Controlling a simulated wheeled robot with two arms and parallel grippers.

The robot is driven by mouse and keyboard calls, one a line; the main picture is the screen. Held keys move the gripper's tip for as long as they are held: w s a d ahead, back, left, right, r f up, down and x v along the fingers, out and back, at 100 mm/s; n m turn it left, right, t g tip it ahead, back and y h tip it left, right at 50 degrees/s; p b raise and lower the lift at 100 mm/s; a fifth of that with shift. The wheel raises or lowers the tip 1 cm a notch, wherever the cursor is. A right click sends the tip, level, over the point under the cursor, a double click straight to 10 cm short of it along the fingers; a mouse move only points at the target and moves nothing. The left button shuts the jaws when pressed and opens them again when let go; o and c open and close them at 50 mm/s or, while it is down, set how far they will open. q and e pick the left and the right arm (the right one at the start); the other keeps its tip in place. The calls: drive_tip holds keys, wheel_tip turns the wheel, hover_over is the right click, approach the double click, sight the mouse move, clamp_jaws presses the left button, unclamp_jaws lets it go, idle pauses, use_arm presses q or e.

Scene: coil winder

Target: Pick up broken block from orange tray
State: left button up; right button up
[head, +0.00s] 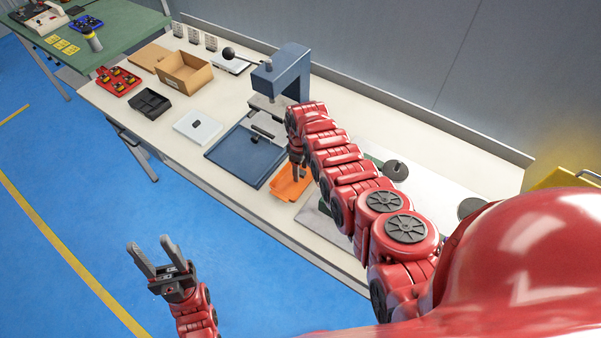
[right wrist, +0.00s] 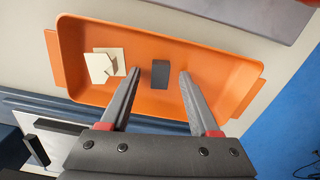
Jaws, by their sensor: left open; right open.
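The orange tray (head: 285,190) lies on the bench, and the right wrist view shows into it (right wrist: 215,55). In that view, pale cream pieces (right wrist: 100,67) with an angular, notched outline lie in its left part. A small dark grey block (right wrist: 160,70) lies near its middle. I cannot tell for sure which is the broken block; the cream pieces look broken. My right gripper (right wrist: 160,78) is open over the tray, the dark block showing between its fingertips and the cream pieces left of them. My left gripper (head: 149,243) is open and empty, out over the blue floor.
A blue tray (head: 225,150) lies beside the orange tray, with a blue-grey press (head: 282,75) behind. A white plate (head: 197,127), black bin (head: 150,103), cardboard box (head: 184,75) and red tray (head: 118,82) stand further left. A wall runs behind the bench.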

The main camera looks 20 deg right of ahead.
clamp_jaws()
drive_tip(key=shift+r, duration=0.1)
idle(0.4)
